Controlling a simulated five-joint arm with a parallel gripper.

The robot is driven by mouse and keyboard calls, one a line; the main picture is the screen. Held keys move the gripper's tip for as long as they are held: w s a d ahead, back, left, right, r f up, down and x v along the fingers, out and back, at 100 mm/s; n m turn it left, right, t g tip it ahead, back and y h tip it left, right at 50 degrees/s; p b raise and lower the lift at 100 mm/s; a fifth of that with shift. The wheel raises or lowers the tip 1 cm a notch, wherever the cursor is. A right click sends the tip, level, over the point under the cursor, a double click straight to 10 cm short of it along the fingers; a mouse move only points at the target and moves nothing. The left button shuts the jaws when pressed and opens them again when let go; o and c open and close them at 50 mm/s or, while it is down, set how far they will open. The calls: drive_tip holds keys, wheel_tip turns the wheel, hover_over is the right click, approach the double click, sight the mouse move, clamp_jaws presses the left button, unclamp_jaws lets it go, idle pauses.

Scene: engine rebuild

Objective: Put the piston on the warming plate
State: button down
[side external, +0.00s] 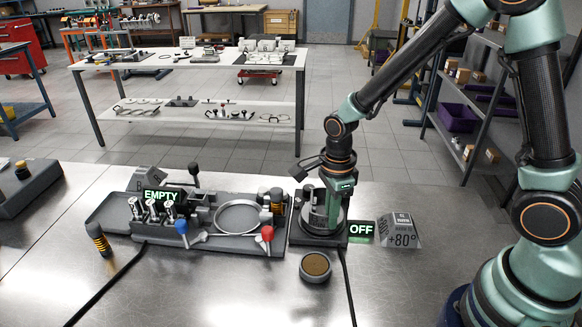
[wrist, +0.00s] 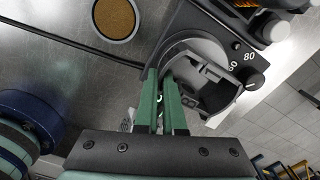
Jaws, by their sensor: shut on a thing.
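The grey piston (side external: 313,211) is at the warming plate (side external: 302,238), over its round disc. My gripper (side external: 333,213) reaches down from above and is shut on the piston's wall. In the wrist view the green fingers of my gripper (wrist: 164,84) close on one side of the hollow, dark grey piston (wrist: 213,96). The plate's housing (wrist: 212,22) shows behind it with a knob and the marks 60 and 80. I cannot tell whether the piston touches the disc or hangs just above it. A sign beside the plate reads OFF (side external: 361,229).
A tooling tray (side external: 115,212) with an EMPTY sign, a ring and red and blue handled tools stands left. A round brown-topped tin (side external: 315,267) is in front of the plate. A +80° block (side external: 399,232) stands right.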

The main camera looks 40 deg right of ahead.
drive_tip(key=shift+f, duration=0.1)
drive_tip(key=c, duration=1)
unclamp_jaws()
wheel_tip(320, 180, up, 11)
drive_tip(key=s+d+r+n+t, duration=0.1)
drive_tip(key=s+r+n+t, duration=0.1)
drive_tip(key=n, duration=0.5)
drive_tip(key=s+d+r+n+t, duration=0.1)
drive_tip(key=s+d+r+n, duration=0.1)
drive_tip(key=r+n, duration=0.2)
drive_tip(key=s+d+r+n+t, duration=0.2)
drive_tip(key=r+n, duration=0.1)
drive_tip(key=n, duration=0.8)
drive_tip(key=shift+s+t, duration=0.15)
drive_tip(key=shift+t, duration=0.15)
